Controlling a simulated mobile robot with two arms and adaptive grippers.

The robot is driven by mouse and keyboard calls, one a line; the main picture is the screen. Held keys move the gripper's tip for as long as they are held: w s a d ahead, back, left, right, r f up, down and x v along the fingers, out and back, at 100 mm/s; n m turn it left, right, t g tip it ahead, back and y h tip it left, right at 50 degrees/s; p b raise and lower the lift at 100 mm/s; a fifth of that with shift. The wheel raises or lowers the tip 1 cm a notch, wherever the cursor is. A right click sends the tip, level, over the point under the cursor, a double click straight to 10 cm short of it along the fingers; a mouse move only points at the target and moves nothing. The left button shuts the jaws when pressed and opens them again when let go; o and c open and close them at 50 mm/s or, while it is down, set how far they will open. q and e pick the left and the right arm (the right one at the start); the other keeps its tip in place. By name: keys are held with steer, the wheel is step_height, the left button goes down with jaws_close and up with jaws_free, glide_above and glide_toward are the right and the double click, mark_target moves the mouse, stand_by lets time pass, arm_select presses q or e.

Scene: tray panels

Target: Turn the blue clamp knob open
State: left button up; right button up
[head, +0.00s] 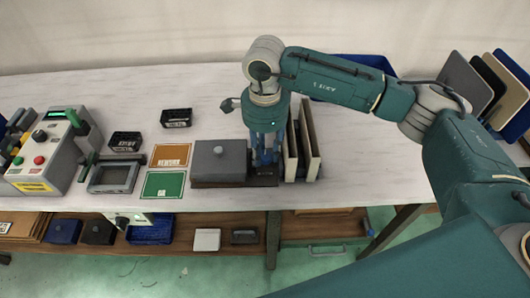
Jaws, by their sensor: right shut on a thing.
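My right gripper (264,158) reaches straight down behind the right end of a dark base plate (262,182), between a grey block and upright panels. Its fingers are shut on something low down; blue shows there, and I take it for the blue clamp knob. The knob is mostly hidden by the gripper and wrist, so its turn angle cannot be read. The grey block (219,160) with a small round knob on top sits on the plate, left of the gripper. My left gripper is not in view.
Upright cream and dark panels (307,150) stand close right of the gripper. A control box (45,150), black trays (176,117), an orange card (171,155) and a green card (162,185) lie left. A blue bin (352,62) is behind. Table behind the grey block is clear.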

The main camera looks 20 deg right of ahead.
steer(key=shift+w+r, duration=0.1)
steer(key=o, duration=0.9)
steer(key=shift+c, duration=0.2)
